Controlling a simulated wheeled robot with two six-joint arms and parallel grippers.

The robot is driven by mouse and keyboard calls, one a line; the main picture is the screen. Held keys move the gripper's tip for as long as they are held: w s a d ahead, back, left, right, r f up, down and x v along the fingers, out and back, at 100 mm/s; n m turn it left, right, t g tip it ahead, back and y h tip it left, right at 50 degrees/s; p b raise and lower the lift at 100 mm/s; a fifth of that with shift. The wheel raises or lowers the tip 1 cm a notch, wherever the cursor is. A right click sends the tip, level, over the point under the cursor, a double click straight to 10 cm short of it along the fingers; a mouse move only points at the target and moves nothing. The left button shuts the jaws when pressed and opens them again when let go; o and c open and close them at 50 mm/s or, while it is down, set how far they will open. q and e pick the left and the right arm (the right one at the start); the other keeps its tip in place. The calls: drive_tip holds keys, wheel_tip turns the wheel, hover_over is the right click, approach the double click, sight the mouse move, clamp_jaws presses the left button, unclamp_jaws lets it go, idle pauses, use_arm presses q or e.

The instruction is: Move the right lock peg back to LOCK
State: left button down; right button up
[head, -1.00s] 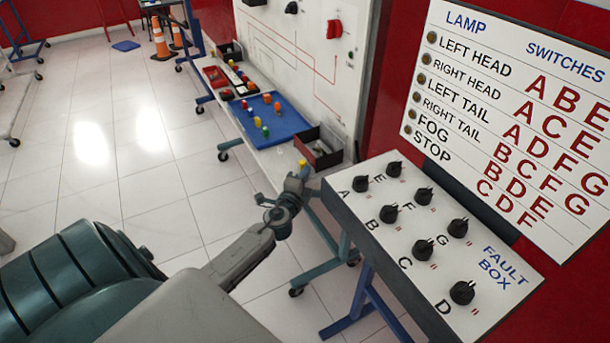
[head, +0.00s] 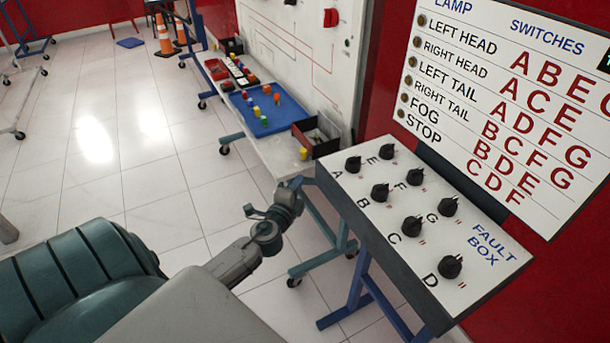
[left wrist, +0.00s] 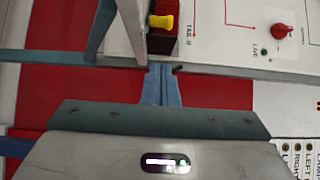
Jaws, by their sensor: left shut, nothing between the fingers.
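I cannot make out the right lock peg or a LOCK mark in either view. My left gripper (head: 297,183) is at the end of the arm from the lower left, beside the left edge of the fault box and in front of the bench's near end. In the left wrist view its narrow fingers (left wrist: 161,84) are together, with nothing held. A yellow knob-like piece (left wrist: 160,22) lies beyond the fingertips, apart from them; the head view shows a yellow piece (head: 303,153) at the bench end. My right gripper is in neither view.
The fault box (head: 335,183) with several black knobs stands close on the right, on blue legs. A white bench (head: 277,158) holds a blue tray (head: 290,122) and a dark open box (head: 331,150). A lamp chart (head: 560,190) hangs behind.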

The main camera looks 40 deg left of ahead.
use_arm(q)
drive_tip(key=shift+v, duration=1)
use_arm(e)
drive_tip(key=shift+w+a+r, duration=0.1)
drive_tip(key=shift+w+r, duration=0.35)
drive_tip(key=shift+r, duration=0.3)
use_arm(q)
drive_tip(key=shift+s+a+f, duration=0.1)
drive_tip(key=shift+a, duration=0.05)
